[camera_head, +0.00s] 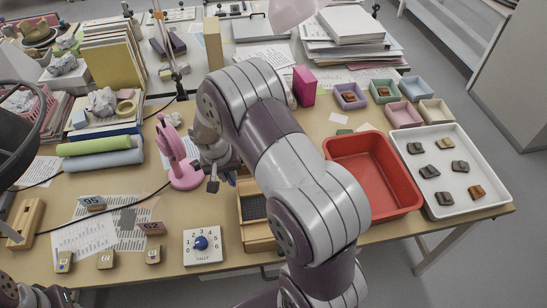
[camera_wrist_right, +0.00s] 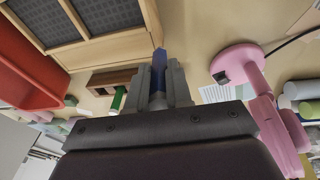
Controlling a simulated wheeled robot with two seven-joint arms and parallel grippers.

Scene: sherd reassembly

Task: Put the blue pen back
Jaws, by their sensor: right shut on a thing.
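My right gripper (camera_head: 213,185) is over the table between the pink lamp and the wooden tray in the head view. In the right wrist view its fingers (camera_wrist_right: 158,88) are shut on the blue pen (camera_wrist_right: 158,64), whose tip sticks out past them. The pen cannot be made out in the head view. A brown wooden block (camera_wrist_right: 108,78) with a green pen-like piece (camera_wrist_right: 118,98) lies beside the fingers in the wrist view, apart from the pen. Part of my left arm's end (camera_head: 55,296) shows at the bottom left edge; its jaws are unclear.
A wooden tray with dark inserts (camera_head: 243,228) stands partly behind my right arm. The pink lamp (camera_head: 186,180) is close left of the gripper. A red bin (camera_head: 405,198) and a white tray of sherds (camera_head: 487,210) are at right. A dial box (camera_head: 203,258) is at the front.

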